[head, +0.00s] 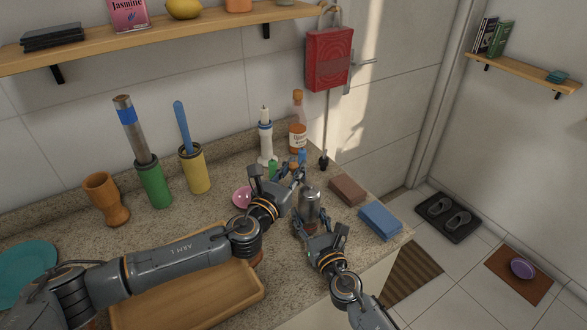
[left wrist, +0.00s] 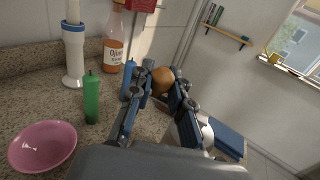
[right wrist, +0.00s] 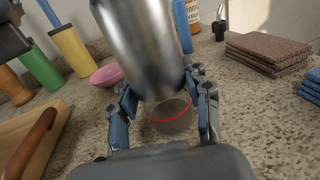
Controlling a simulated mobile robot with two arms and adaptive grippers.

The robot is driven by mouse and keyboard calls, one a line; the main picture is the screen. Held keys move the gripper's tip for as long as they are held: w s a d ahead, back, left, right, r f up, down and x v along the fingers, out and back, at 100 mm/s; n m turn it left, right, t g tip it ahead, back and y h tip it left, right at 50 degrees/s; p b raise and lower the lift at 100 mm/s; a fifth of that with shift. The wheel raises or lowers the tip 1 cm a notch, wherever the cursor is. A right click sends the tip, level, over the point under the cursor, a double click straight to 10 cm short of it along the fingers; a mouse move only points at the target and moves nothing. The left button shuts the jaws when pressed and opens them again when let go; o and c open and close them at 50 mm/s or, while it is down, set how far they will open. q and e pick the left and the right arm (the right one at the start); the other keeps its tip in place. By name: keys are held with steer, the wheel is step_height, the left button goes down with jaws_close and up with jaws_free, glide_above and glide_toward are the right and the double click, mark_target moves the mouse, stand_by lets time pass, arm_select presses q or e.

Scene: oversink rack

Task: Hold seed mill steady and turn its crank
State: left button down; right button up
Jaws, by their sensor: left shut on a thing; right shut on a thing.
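The seed mill (head: 310,203) stands on the stone counter, a silver cylinder. In the right wrist view its metal body (right wrist: 145,45) fills the top middle, above a clear lower part (right wrist: 172,117) with a red line. My right gripper (head: 306,227) is shut on the mill low down, with one finger on each side (right wrist: 163,108). My left gripper (head: 289,172) is shut on the crank's round wooden knob, above and left of the mill. The brown knob (left wrist: 163,80) shows between the fingertips in the left wrist view. The crank arm is mostly hidden by the fingers.
A pink bowl (head: 242,197) and a green bottle (left wrist: 91,98) stand close to my left gripper. A wooden tray (head: 190,297) lies under my left arm.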

arm_select(q)
steer(key=d+m+g+h, duration=0.1)
steer(key=m+g+h, duration=0.2)
steer(key=m+g, duration=0.1)
steer(key=w+d+m+g+h, duration=0.1)
steer(key=d+m+g+h, duration=0.1)
steer(key=m+g+h, duration=0.2)
steer(key=d+m+g+h, duration=0.2)
steer(key=m+g+h, duration=0.1)
steer(key=g+h, duration=0.1)
steer(key=shift+w+d+m+g, duration=0.15)
steer(key=shift+w+m+g, duration=0.2)
steer(key=shift+g, duration=0.55)
steer(key=shift+s+d, duration=0.1)
steer(key=shift+s, duration=0.05)
steer(key=c, duration=1.2)
jaws_free()
steer(key=a, duration=0.4)
steer(key=s+a, duration=0.1)
steer(key=a, duration=0.7)
steer(key=shift+s, duration=0.3)
